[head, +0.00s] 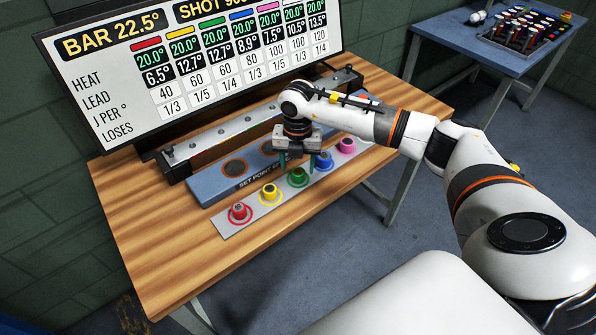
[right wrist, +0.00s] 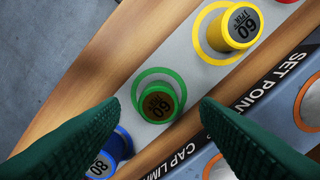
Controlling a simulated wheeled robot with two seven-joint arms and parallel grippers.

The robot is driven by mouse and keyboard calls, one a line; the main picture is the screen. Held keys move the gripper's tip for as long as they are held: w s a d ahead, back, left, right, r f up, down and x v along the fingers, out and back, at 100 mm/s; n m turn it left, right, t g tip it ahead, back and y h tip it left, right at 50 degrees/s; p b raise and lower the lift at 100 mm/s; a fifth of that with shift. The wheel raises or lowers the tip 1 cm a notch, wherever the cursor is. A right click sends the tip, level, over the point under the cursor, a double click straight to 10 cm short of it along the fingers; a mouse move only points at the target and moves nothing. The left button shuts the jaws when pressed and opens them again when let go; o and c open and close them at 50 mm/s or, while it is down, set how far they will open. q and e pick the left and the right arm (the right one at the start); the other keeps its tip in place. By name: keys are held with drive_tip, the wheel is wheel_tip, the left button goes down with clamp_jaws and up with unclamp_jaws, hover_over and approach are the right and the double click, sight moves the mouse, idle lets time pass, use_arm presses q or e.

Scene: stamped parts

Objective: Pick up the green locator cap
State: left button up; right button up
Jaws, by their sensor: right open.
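The green locator cap (head: 297,177) stands on a light grey strip (head: 230,226) at the front of the wooden table, between the yellow and blue caps. In the right wrist view the green cap (right wrist: 158,103) shows a dark top with a number and sits within a green ring. My right gripper (head: 298,163) hangs just over the green cap with its fingers pointing down. In the right wrist view its open fingertips (right wrist: 160,106) lie to either side of the cap, with visible gaps and nothing held. My left gripper is out of view.
The yellow cap (head: 270,193) and blue cap (head: 323,161) flank the green one; the red (head: 239,212) and pink (head: 347,146) caps stand at the ends. Behind are a blue set-point block (head: 215,185), a grey bar (head: 215,137) and a large display (head: 190,70). The table's front left is clear.

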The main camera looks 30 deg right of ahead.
sight(298, 175)
drive_tip(key=shift+d+f, duration=0.1)
drive_tip(key=shift+f, duration=1.3)
drive_tip(key=c, duration=1.1)
drive_tip(key=shift+r, duration=0.1)
drive_tip(key=shift+c, duration=0.2)
